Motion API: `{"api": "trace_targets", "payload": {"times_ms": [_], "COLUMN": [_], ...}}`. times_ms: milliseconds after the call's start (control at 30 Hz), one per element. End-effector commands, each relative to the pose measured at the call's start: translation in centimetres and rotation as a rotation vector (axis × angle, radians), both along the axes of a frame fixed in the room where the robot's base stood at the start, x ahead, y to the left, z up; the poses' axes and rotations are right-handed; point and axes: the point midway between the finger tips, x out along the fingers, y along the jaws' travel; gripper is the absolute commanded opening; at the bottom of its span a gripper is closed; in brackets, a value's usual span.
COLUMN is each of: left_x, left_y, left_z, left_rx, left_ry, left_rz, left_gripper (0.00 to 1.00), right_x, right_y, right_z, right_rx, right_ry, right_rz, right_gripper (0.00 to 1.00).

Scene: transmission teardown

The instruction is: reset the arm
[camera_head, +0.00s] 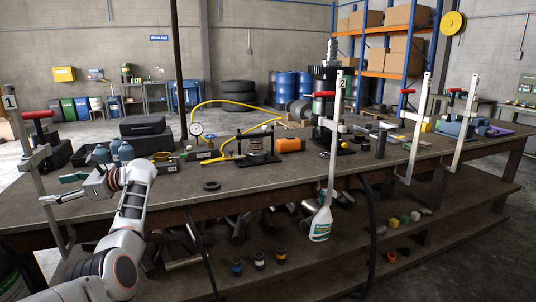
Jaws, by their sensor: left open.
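My left arm comes in from the lower left, bent upward. My left gripper (62,197) is open and empty at the left end of the workbench (150,203), with its fingers pointing left. It appears close to the upright bar of a clamp (40,170) with a red handle, marked 1; I cannot tell whether they touch. My right gripper is not in view.
More clamps (333,150) rise along the front edge. A spray bottle (321,222) stands below. The front middle of the benchtop is mostly clear.

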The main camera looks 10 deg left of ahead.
Motion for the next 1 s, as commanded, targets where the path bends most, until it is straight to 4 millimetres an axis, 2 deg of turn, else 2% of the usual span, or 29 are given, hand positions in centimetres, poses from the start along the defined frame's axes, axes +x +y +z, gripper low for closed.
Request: {"api": "trace_targets", "payload": {"times_ms": [133, 267, 433, 567, 667, 800, 1000], "left_x": [0.1, 1.2, 3.2, 4.8, 5.7, 6.2, 4.8], "left_y": [0.2, -1.3, -5.2, -9.4, -13.2, -18.9, -27.5], "left_z": [0.6, 0.9, 0.0, -2.1, -4.5, -9.0, -17.0], "left_rx": [0.2, 0.37, 0.586, 0.753, 0.884, 1.074, 1.36], "left_ry": [0.283, 0.535, 0.871, 1.129, 1.326, 1.591, 1.943], "left_rz": [-0.099, -0.178, -0.27, -0.329, -0.37, -0.414, -0.453], "left_gripper": [0.61, 0.61, 0.61, 0.61, 0.61, 0.61, 0.61], "right_x": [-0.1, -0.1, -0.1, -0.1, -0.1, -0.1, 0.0], "right_y": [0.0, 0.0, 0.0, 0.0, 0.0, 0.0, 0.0], "right_z": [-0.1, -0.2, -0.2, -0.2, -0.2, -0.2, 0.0], "right_rx": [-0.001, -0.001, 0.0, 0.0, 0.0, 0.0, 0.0], "right_ry": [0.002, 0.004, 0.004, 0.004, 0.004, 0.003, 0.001], "right_rz": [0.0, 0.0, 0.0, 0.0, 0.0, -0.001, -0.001], "right_gripper": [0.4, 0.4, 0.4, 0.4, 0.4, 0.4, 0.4]}}
